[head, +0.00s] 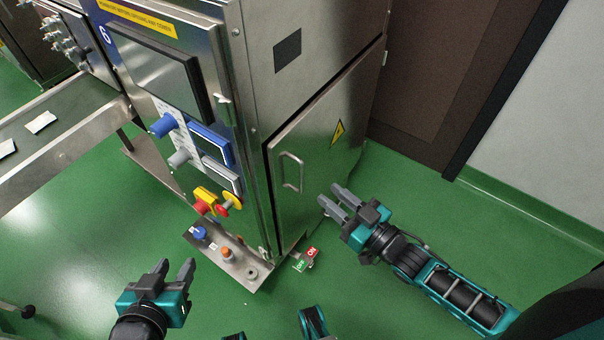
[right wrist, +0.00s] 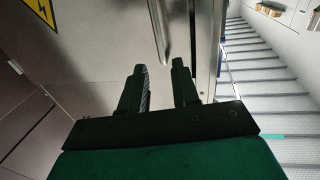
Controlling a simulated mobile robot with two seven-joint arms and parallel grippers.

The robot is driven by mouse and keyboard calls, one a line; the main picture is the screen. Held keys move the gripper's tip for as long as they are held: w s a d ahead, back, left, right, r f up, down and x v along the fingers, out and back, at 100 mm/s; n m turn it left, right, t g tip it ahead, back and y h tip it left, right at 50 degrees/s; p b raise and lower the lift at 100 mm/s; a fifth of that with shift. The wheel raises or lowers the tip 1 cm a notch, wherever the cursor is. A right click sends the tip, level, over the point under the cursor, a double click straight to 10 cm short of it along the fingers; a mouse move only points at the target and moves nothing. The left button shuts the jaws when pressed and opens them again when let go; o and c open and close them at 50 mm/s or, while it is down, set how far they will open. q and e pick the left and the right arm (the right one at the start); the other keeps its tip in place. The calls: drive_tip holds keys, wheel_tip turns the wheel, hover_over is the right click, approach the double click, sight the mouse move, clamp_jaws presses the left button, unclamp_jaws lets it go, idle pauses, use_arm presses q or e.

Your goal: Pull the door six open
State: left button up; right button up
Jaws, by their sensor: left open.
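The machine numbered 6 stands in the middle of the head view. Its steel side door (head: 312,128) bears a yellow warning triangle and looks shut. A vertical bar handle (head: 291,172) is near the door's left edge; it also shows in the right wrist view (right wrist: 158,30). My right gripper (head: 329,194) is open and empty, to the right of the handle and apart from it. In the right wrist view the handle is ahead of the gap between its fingers (right wrist: 160,72). My left gripper (head: 176,264) is open and empty at the lower left, away from the door.
A control panel with knobs and a red-and-yellow switch (head: 205,199) is on the machine's front. A button box (head: 224,254) and a red-and-green tag (head: 306,258) sit low by the corner. A conveyor (head: 60,137) is at left. Green floor (head: 430,215) is clear at right.

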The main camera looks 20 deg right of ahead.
sight(303, 173)
drive_tip(key=b+x, duration=0.1)
drive_tip(key=x, duration=0.9)
drive_tip(key=shift+b, duration=0.4)
clamp_jaws()
